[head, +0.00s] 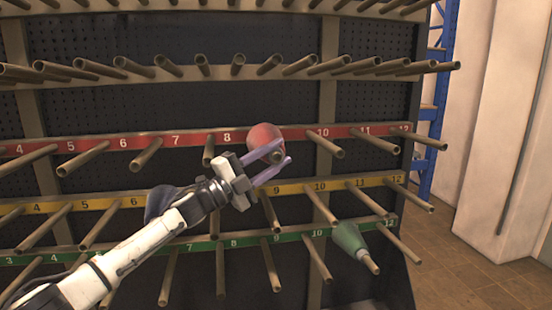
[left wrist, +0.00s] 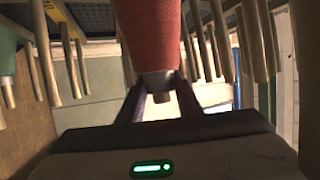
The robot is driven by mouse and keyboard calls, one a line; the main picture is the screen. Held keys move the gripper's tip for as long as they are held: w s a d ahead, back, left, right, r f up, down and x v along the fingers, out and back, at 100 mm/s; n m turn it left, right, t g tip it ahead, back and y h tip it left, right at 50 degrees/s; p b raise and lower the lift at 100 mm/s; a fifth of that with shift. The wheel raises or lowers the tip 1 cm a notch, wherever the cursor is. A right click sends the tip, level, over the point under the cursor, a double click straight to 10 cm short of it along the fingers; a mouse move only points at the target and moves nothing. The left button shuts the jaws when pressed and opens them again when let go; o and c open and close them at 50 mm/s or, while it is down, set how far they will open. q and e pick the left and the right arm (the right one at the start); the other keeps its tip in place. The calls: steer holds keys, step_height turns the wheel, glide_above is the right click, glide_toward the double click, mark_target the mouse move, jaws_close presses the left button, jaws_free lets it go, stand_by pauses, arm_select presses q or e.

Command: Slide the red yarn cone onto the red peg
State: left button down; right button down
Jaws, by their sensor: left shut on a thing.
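The red yarn cone (head: 264,136) is at the red-labelled row (head: 186,139), in front of where number 9 falls between 8 and 10. My left gripper (head: 279,156) has its two purple fingers closed around the cone's narrow near end. In the left wrist view the red cone (left wrist: 149,38) extends away from the gripper (left wrist: 160,103), with its narrow tip between the fingers. A brownish stub shows just beyond the tip; I cannot tell clearly whether it is a peg end. The peg behind the cone is hidden. My right gripper is not in view.
Bare pegs stick out of the red, yellow (head: 291,188) and green (head: 200,246) rows on both sides of the gripper. A green cone (head: 347,238) sits on a green-row peg at lower right. Another row of pegs (head: 202,66) runs above. Open floor (head: 480,275) lies right.

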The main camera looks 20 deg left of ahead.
arm_select(q)
steer(key=shift+w+a+r, duration=0.1)
steer(key=shift+w, duration=0.05)
steer(key=c, duration=1.2)
jaws_free()
steer(key=shift+a+f, duration=0.1)
steer(key=shift+f, duration=0.1)
steer(key=b+v, duration=0.3)
steer(key=v, duration=0.7)
steer(key=shift+r, duration=0.1)
